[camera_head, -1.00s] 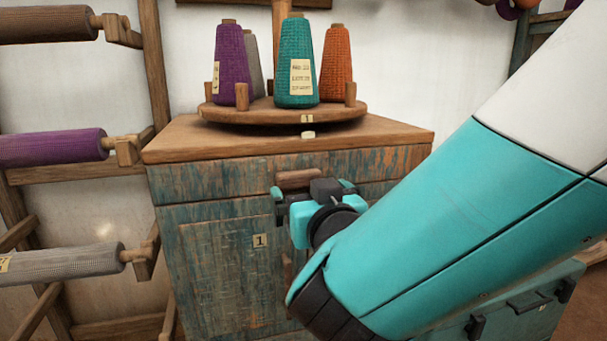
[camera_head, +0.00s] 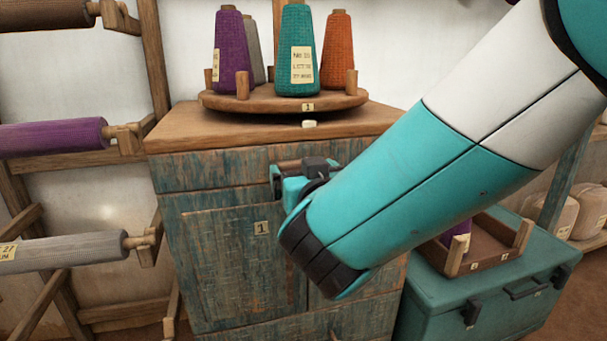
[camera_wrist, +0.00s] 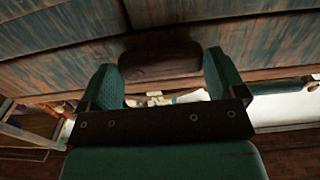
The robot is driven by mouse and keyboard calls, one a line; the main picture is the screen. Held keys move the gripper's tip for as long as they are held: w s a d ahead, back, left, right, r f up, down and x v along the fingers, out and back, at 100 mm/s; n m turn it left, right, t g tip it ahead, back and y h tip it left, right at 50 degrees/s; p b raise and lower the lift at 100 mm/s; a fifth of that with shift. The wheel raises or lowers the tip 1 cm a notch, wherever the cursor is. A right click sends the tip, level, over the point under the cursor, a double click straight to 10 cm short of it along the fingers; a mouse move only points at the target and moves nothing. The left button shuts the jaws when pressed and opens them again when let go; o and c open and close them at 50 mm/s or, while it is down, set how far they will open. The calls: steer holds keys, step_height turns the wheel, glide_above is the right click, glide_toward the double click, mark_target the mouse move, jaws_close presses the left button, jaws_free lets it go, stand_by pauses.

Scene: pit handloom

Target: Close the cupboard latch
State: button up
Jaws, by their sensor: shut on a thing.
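The cupboard (camera_head: 215,235) has worn blue-brown wood and a label 1 on its front. A brown wooden latch piece (camera_head: 290,163) lies level across its upper front. My gripper (camera_head: 303,173) is at this piece and shut on it. In the wrist view the latch piece (camera_wrist: 160,58) sits between the two teal fingers of my gripper (camera_wrist: 160,85), against the cupboard front (camera_wrist: 60,75). My gripper and arm hide part of the cupboard front behind them.
A round wooden stand (camera_head: 225,101) with several yarn cones is on the cupboard top. A rack with yarn rolls (camera_head: 50,135) stands at the left. At the right, a teal chest (camera_head: 440,300) carries a wooden tray (camera_head: 450,262).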

steer(key=shift+f, duration=0.1)
steer(key=n, duration=0.3)
steer(key=shift+d+f+n, duration=0.1)
steer(key=shift+f+n, duration=0.25)
steer(key=shift+n, duration=0.05)
steer(key=n, duration=0.4)
steer(key=shift+d+f+n, duration=0.25)
steer(key=shift+f+n, duration=0.05)
steer(key=n+p, duration=0.1)
steer(key=n, duration=0.2)
steer(key=d+n+p, duration=0.1)
steer(key=n, duration=0.2)
steer(key=n+p, duration=0.1)
steer(key=n, duration=0.2)
steer(key=shift+w+d+f, duration=0.3)
steer(key=shift+f, duration=0.05)
steer(key=shift+n, duration=0.3)
